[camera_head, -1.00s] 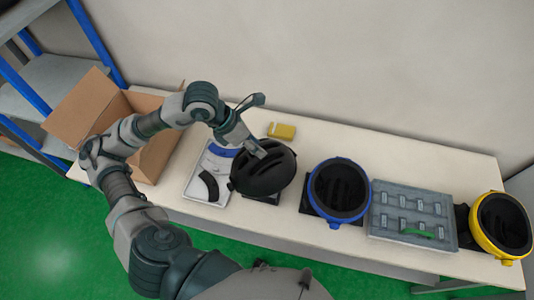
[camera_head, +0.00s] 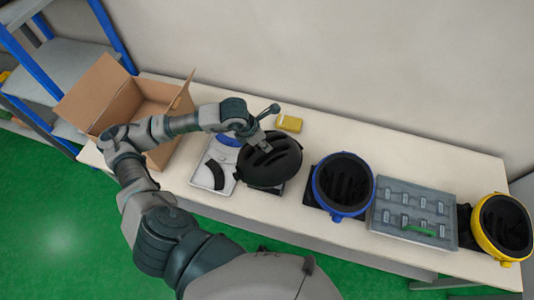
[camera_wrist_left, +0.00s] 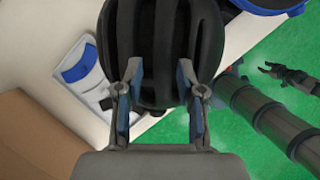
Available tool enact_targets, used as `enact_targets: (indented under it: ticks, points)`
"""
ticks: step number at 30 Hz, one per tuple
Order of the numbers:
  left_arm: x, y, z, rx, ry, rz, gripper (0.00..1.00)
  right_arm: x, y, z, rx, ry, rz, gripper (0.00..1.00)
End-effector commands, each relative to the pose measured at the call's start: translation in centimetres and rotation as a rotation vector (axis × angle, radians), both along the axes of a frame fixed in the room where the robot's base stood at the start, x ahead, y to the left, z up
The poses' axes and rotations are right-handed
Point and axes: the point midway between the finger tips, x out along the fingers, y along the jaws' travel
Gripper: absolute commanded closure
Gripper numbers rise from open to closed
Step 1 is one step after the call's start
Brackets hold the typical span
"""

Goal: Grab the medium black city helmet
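The black helmet (camera_head: 268,170) is at the middle of the table in the head view, its hollow, slotted side facing up, over a dark stand. It fills the top middle of the left wrist view (camera_wrist_left: 160,40). My left gripper (camera_head: 268,124) is at its far rim, one finger over the helmet's opening and the other standing out beyond the rim. In the wrist view its fingers (camera_wrist_left: 158,88) are spread apart with the black shell between or just behind them; contact is unclear. My right gripper (camera_wrist_left: 275,70) shows small over the green floor, its fingers apart and empty.
To the right stand a blue-rimmed helmet (camera_head: 343,208), a grey case (camera_head: 413,195) and a yellow-rimmed helmet (camera_head: 478,232). A white tray (camera_head: 208,178) lies close left, an open cardboard box (camera_head: 103,88) farther left. A yellow block (camera_head: 289,123) lies behind.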

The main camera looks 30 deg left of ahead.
Motion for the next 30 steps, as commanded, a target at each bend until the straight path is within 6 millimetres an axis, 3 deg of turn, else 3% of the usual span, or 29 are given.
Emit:
enact_targets:
  ticks: [7, 15, 20, 30]
  points:
    - [1.3, -0.8, -3.1, 0.0, 0.002, 0.0, 0.62, 0.1, -0.1, 1.3, -0.002, -0.001, 0.001, 0.6]
    - [1.4, -0.8, -3.7, 0.0, 0.0, 0.0, 0.62, 0.1, -0.5, 1.3, -0.006, -0.002, 0.002, 0.6]
    - [1.4, -0.7, -3.7, -0.001, 0.0, 0.0, 0.99, 0.1, -0.6, 1.3, -0.006, -0.002, 0.002, 0.6]
    - [1.5, -0.7, -3.7, 0.0, -0.001, 0.0, 1.0, 0.1, -0.4, 1.3, -0.005, -0.001, 0.002, 0.6]
